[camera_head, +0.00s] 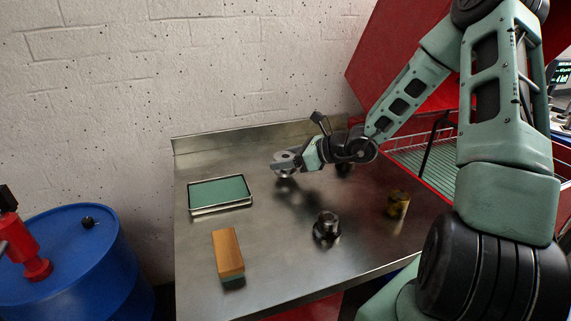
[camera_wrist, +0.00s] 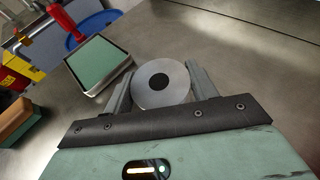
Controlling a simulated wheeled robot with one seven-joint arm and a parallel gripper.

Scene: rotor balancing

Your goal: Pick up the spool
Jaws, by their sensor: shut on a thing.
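The spool (camera_wrist: 158,88) is a round silver piece with a dark hole in its middle. In the wrist view it sits between the two fingers of my gripper (camera_wrist: 160,84), which are shut on it from both sides. In the head view my gripper (camera_head: 285,160) is over the back middle of the steel table. The spool (camera_head: 284,164) shows there at the fingertips, with a dark shadow or reflection below it. I cannot tell exactly how far it is above the table top.
A green-lined tray (camera_head: 219,210) lies on the steel table (camera_head: 262,270) to the left. An orange-brown block (camera_head: 227,251) is in front of it. A dark metal part (camera_head: 326,226) and a brass cylinder (camera_head: 398,204) stand to the right. A red cabinet (camera_head: 385,75) is behind.

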